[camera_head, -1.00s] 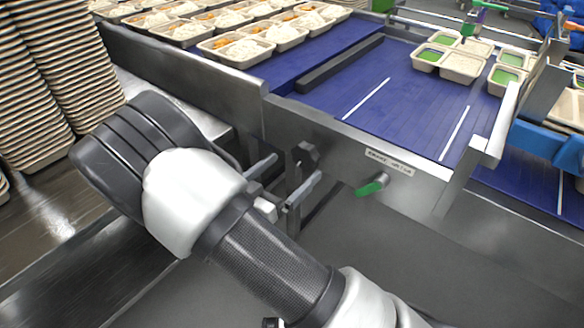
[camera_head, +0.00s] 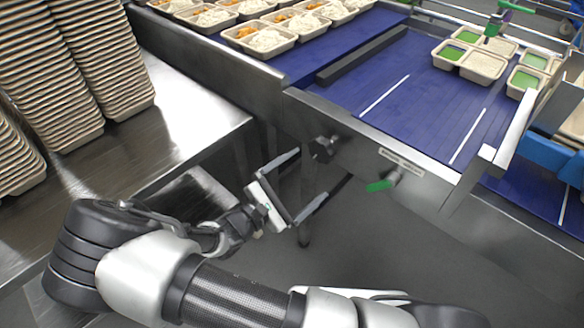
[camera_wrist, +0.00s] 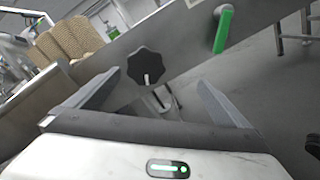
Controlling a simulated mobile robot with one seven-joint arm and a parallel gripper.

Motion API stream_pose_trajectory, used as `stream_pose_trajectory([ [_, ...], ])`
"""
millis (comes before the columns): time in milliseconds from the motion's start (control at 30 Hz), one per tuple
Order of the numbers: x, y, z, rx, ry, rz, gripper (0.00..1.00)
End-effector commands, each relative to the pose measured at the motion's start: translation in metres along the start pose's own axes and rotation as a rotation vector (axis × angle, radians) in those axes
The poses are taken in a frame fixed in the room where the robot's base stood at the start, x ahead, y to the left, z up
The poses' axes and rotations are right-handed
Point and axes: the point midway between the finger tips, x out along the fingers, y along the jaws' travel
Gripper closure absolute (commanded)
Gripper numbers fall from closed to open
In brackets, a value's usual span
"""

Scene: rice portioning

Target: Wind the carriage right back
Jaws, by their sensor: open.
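A black lobed knob (camera_head: 322,148) sits on the steel side wall of the blue conveyor. It also shows in the wrist view (camera_wrist: 147,66), just beyond my fingertips and left of centre. My gripper (camera_head: 311,174) is open and empty, with its fingers pointing at the wall just below the knob. In the wrist view my gripper (camera_wrist: 159,80) has the knob between and beyond its two fingers, apart from them. A green-handled lever (camera_head: 382,184) is on the same wall, right of the knob. A dark bar (camera_head: 362,56) lies across the belt; I cannot tell whether it is the carriage.
Stacks of beige trays (camera_head: 85,75) stand on a steel table (camera_head: 150,150) at the left. Filled trays (camera_head: 268,40) are on the belt at the back. Trays with green compartments (camera_head: 470,62) are at the right, under a green fitting (camera_head: 494,25). Open floor is below the wall.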

Motion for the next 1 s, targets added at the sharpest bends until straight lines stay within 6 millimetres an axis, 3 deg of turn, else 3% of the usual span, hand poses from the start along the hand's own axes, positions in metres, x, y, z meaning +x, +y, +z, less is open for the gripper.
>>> stream_pose_trajectory([
  [200,-0.011,0.011,0.004,-0.676,0.001,0.028,0.0],
  [433,-0.019,0.021,0.002,-1.199,-0.005,0.059,0.0],
  [667,-0.017,0.023,-0.001,-1.366,-0.01,0.069,0.0],
  [767,-0.005,0.023,-0.002,-1.37,-0.011,0.068,0.0],
  [1000,0.044,0.026,-0.002,-1.368,-0.011,0.066,0.0],
])
